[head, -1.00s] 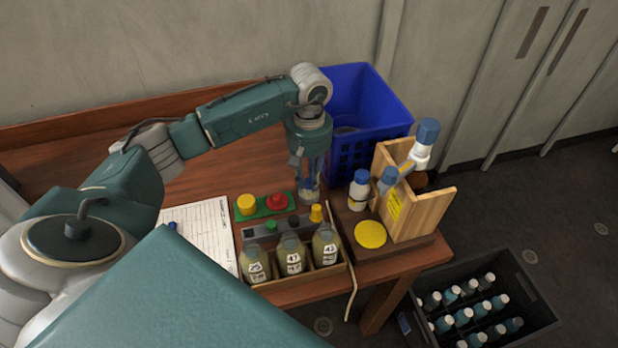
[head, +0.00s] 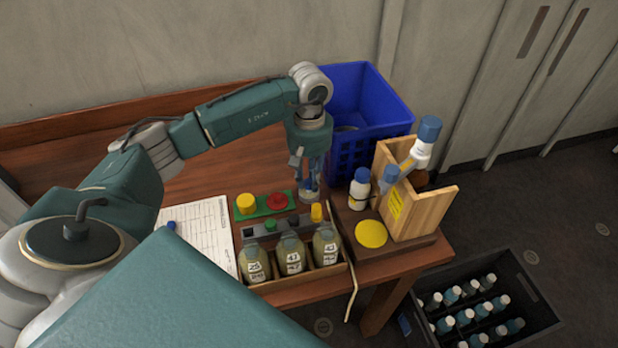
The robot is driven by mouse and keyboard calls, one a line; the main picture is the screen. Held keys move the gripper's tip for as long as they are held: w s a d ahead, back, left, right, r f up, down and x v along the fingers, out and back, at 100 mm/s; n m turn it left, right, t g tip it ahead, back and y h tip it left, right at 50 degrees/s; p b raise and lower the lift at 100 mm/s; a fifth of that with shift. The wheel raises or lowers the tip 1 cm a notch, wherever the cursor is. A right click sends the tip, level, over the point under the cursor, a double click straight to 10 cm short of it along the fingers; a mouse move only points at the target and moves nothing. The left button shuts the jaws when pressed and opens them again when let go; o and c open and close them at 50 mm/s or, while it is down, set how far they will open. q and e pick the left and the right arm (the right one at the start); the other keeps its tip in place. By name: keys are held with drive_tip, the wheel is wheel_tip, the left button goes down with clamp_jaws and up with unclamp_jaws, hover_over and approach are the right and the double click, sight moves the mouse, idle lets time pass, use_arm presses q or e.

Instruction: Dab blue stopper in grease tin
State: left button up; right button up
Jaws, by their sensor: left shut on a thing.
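My left gripper (head: 308,186) points straight down over the table, just behind the stopper rack. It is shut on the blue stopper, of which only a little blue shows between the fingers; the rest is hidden. A greyish round shape at the fingertips may be the grease tin, but it is too small and covered to be sure. I cannot tell whether the stopper touches it. The grey stopper rack (head: 258,231) holds a green stopper (head: 270,225) and a yellow stopper (head: 317,211). My right gripper is not in view.
Several labelled bottles (head: 291,258) stand in a wooden tray in front of the rack. A green plate (head: 263,207) carries yellow and red buttons. A blue crate (head: 369,105) stands behind. A wooden holder (head: 428,210) and a yellow disc (head: 371,234) are right. Paper (head: 205,235) lies left.

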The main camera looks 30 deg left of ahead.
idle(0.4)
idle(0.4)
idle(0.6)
use_arm(q)
drive_tip(key=shift+f+b, duration=0.3)
drive_tip(key=shift+b, duration=0.2)
idle(0.7)
drive_tip(key=shift+r, duration=0.15)
drive_tip(key=shift+r+p, duration=0.5)
drive_tip(key=shift+r, duration=0.3)
drive_tip(key=shift+r+p, duration=1.4)
drive_tip(key=shift+r, duration=1.45)
